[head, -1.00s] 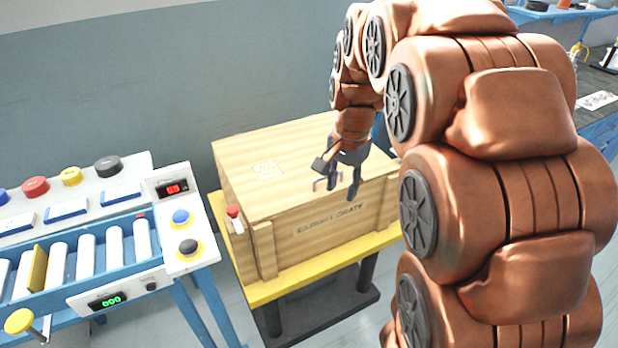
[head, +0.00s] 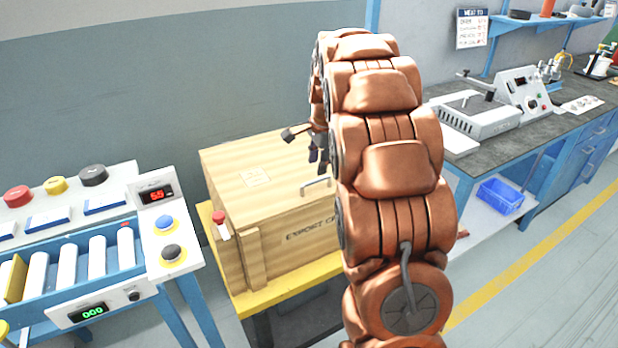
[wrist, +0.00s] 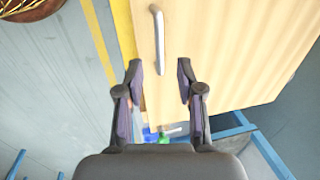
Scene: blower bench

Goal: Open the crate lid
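The wooden export crate (head: 290,232) stands with its flat lid (head: 232,160) down. A metal bar handle (head: 316,184) sits near the lid's front edge and also shows in the wrist view (wrist: 158,40). A red-topped fitting (head: 220,226) is on the crate's left front corner. My gripper (wrist: 160,72) is open and empty, its two fingers apart. In the head view my gripper (head: 316,160) appears over the lid, behind the handle. My arm hides the crate's right side.
The crate rests on a yellow-topped stand (head: 262,290). A roller conveyor with a button panel (head: 165,215) stands close on the left. A grey workbench (head: 470,160) with instruments and a blue bin (head: 500,196) is at right. A wall is behind.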

